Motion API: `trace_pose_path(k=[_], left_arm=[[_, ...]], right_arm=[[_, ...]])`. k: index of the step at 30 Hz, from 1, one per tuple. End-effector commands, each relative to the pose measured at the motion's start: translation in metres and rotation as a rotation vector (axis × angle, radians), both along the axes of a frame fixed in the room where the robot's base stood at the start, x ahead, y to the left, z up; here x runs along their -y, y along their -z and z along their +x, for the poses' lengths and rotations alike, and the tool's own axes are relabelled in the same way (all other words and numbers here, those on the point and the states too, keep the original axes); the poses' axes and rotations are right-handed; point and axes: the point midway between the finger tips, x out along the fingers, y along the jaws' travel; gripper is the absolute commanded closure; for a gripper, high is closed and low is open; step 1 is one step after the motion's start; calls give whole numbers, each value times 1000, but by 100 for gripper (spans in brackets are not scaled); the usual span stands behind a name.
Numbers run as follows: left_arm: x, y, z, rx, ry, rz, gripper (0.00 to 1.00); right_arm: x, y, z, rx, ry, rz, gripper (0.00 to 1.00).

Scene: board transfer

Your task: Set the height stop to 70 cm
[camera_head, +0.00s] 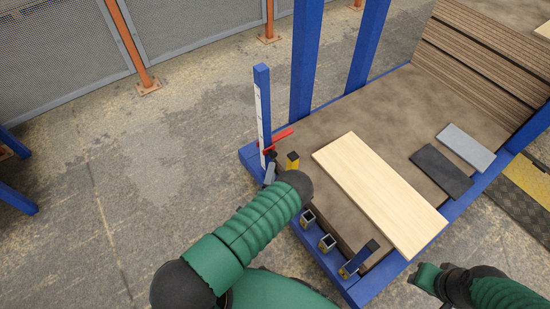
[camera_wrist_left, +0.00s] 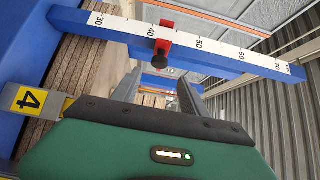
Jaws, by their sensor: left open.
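The height stop is a red slider (camera_head: 275,140) on a blue upright post (camera_head: 262,85) with a white scale, at the left corner of the blue-framed platform. In the left wrist view the red stop (camera_wrist_left: 164,38) with its black knob (camera_wrist_left: 160,58) sits between the 40 and 50 marks of the scale (camera_wrist_left: 235,53), nearer 40. My left gripper (camera_head: 270,174) is beside the post, below the stop in the head view. In the wrist view its two fingers (camera_wrist_left: 158,90) are apart, with the knob just beyond them and nothing between them. My right gripper (camera_head: 428,277) is at the lower right; its jaws are unclear.
A pale wooden board (camera_head: 380,193) lies on the platform (camera_head: 320,115), with a black slab (camera_head: 441,171) and a grey slab (camera_head: 466,147) to its right. Brown boards (camera_head: 480,60) are stacked behind. Open floor lies left.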

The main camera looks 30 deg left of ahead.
Motion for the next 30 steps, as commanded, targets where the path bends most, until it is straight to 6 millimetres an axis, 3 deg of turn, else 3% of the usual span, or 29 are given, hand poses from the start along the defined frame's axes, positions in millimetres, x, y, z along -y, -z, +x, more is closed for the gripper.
trace_pose_path(k=[3,9,14,21,30], left_arm=[[-15,4,30,6,-3,-3,49],[-31,4,67,3,-2,-5,49],[-34,1,78,-1,-2,-2,49],[-35,1,79,-1,-1,-3,49],[-35,1,79,-2,-2,-4,88]], right_arm=[[0,15,0,0,0,0,64],[-1,27,0,0,-1,0,64],[-1,29,0,0,-1,0,64],[0,28,0,0,-1,0,64],[-1,28,0,0,-1,0,64]])
